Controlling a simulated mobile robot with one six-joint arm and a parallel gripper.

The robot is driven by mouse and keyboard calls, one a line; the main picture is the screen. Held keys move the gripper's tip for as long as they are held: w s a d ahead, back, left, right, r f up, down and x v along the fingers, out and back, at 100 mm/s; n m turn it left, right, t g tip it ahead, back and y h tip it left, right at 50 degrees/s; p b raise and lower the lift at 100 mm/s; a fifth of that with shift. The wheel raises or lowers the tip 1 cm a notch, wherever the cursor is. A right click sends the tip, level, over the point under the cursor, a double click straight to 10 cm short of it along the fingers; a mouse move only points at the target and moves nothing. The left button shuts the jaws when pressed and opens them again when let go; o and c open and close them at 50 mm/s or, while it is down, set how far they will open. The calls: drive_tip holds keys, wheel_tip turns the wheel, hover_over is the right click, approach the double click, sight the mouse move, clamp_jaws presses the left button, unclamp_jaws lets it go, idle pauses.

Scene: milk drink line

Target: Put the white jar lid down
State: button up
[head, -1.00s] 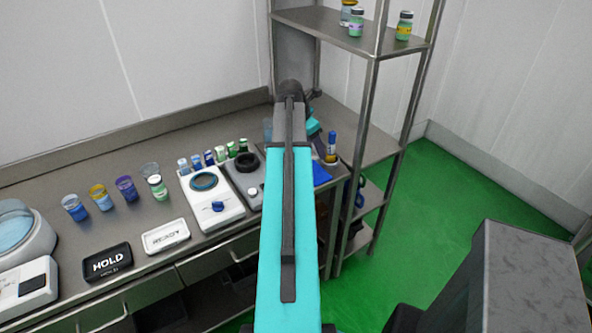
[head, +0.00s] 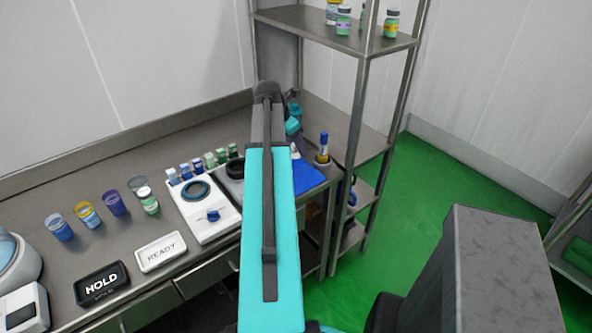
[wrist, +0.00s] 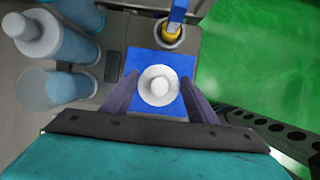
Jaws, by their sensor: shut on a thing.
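The white jar lid (wrist: 158,86), round with a raised knob in the middle, sits between the two dark purple fingers of my gripper (wrist: 158,100) in the wrist view. My gripper is shut on it. Behind the lid is a blue mat (wrist: 136,62) on the bench. I cannot tell whether the lid touches the mat or hangs above it. In the head view the blue mat (head: 310,180) lies right of my arm. My arm hides most of the gripper there.
A blue and yellow marker (wrist: 176,14) stands in a round holder beyond the mat. Pale blue bottles (wrist: 78,46) and a clear cup (wrist: 48,86) stand left in the wrist view. A metal shelf post (head: 354,130) rises right of the mat.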

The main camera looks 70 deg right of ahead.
sight(294, 154)
drive_tip(key=shift+f+p, duration=0.75)
drive_tip(key=shift+f, duration=2.1)
drive_tip(key=shift+s, duration=0.1)
drive_tip(key=shift+f+p, duration=0.55)
drive_tip(key=shift+f, duration=1.3)
drive_tip(key=shift+f, duration=0.1)
drive_tip(key=o, duration=1)
drive_tip(key=shift+b+v, duration=1.4)
drive_tip(key=shift+v, duration=4.7)
